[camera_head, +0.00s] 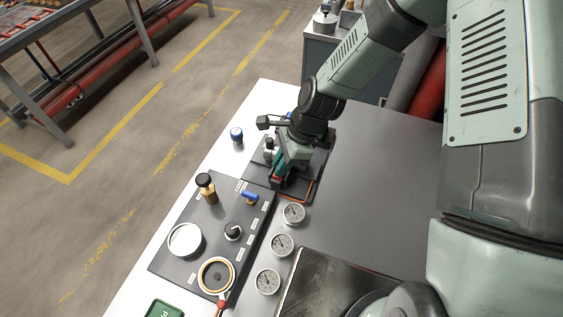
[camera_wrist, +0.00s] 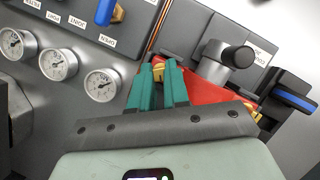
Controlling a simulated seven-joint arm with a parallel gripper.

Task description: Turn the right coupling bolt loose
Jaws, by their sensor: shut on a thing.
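A red coupling (camera_wrist: 205,84) lies against the dark panel in the wrist view, partly covered by my gripper. My gripper (camera_wrist: 159,72) has its two green fingers closed around a small brass coupling bolt (camera_wrist: 159,70) at the left end of the coupling. Another brass bolt (camera_wrist: 254,112) shows at the coupling's right side, partly hidden behind my gripper. In the head view my gripper (camera_head: 277,181) reaches down onto the dark panel beyond the gauges. There the bolt is too small and covered to make out.
A grey cylindrical fitting with a black knob (camera_wrist: 238,57) stands close right of my fingers. A blue-and-black handle (camera_wrist: 291,97) is farther right. A blue valve lever (camera_wrist: 106,11) and several gauges (camera_wrist: 103,85) are to the left. The bare grey tabletop (camera_head: 365,170) is clear.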

